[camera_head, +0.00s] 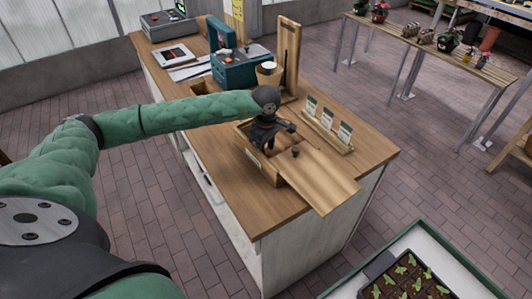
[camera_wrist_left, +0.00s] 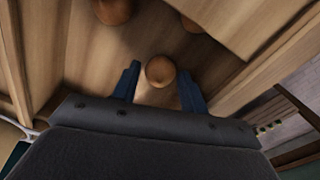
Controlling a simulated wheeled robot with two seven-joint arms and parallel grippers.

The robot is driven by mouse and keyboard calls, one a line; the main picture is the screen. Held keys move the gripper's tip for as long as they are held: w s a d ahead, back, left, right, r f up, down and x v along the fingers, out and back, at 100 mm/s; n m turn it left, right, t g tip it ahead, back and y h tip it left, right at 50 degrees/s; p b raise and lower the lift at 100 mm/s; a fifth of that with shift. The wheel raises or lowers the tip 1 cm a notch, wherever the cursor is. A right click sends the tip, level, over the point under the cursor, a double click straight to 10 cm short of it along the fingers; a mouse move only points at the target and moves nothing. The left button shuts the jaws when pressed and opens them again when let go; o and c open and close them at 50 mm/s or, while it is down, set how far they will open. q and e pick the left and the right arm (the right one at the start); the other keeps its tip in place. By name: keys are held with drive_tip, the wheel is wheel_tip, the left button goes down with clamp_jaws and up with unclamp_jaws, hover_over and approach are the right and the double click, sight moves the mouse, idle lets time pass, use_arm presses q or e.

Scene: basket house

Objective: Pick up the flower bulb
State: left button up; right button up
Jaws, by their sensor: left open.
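A wooden box (camera_head: 262,172) stands on the wooden counter, its lid (camera_head: 318,182) lying askew over its right part. My left gripper (camera_head: 266,142) reaches down into the box's open part; the head view does not show its fingertips clearly. In the left wrist view, a round brown flower bulb (camera_wrist_left: 160,71) lies on the box floor between the two blue fingers of my open left gripper (camera_wrist_left: 159,82), with gaps on both sides. Two more brown bulbs (camera_wrist_left: 113,10) (camera_wrist_left: 190,22) lie farther in, cut off or partly covered. My right gripper is not in view.
A rack of seed packets (camera_head: 328,128) stands right of the box. An upright wooden board (camera_head: 287,55), a cup (camera_head: 269,69) and a teal box (camera_head: 240,68) stand behind. A seedling tray (camera_head: 408,280) is at the lower right. The counter's near left is clear.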

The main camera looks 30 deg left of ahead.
use_arm(q)
drive_tip(key=shift+f, duration=0.25)
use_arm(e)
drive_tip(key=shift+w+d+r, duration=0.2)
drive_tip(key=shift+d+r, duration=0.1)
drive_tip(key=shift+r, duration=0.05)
use_arm(q)
drive_tip(key=c, duration=0.7)
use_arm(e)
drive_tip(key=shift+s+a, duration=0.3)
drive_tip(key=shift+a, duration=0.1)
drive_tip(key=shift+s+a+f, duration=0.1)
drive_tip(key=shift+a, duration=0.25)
